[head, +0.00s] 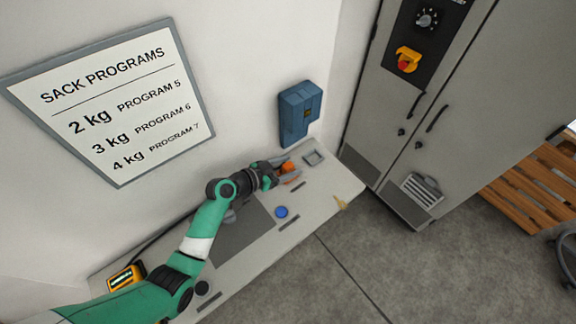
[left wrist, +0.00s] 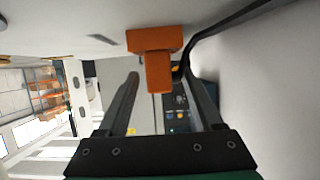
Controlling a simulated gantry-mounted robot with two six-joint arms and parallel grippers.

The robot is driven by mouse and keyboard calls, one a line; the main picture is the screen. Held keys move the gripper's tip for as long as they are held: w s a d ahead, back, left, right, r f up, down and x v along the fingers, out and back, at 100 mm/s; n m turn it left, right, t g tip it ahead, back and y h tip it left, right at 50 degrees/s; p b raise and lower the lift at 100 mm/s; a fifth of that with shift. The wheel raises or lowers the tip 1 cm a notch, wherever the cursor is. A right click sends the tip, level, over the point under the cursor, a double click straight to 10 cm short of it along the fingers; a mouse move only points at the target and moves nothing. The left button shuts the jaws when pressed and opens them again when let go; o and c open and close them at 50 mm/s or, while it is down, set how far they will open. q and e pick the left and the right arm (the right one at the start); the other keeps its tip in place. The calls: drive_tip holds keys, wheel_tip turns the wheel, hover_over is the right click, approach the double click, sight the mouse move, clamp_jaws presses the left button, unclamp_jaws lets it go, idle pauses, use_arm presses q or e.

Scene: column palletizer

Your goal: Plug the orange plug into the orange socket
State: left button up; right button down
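The orange plug (head: 288,167) is at the right end of the long grey bench by the wall. In the left wrist view the plug (left wrist: 155,62) is a blocky orange piece, with its narrower part between the fingertips and its wider part beyond them. My left gripper (head: 284,172) is open at the plug, and small gaps show between its fingers (left wrist: 160,82) and the narrower part. I cannot tell whether this is the orange socket. My right gripper is in neither view.
A small grey square frame (head: 314,158) and a blue disc (head: 281,212) are on the bench. A yellow device (head: 126,276) stands at its left end. Tall grey cabinets (head: 440,110) stand close to its right end. A black cable (left wrist: 222,22) runs past the plug.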

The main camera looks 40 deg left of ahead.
use_arm(q)
drive_tip(key=shift+s, duration=0.1)
drive_tip(key=p+v, duration=0.1)
drive_tip(key=v, duration=0.5)
drive_tip(key=shift+r, duration=0.15)
drive_tip(key=p+v, duration=0.4)
drive_tip(key=p, duration=0.1)
drive_tip(key=shift+s+a+r, duration=0.1)
drive_tip(key=shift+s+r, duration=0.1)
drive_tip(key=shift+r, duration=0.1)
drive_tip(key=shift+s+p, duration=0.25)
drive_tip(key=shift+p, duration=0.15)
drive_tip(key=shift+s+f, duration=0.1)
drive_tip(key=shift+s, duration=0.1)
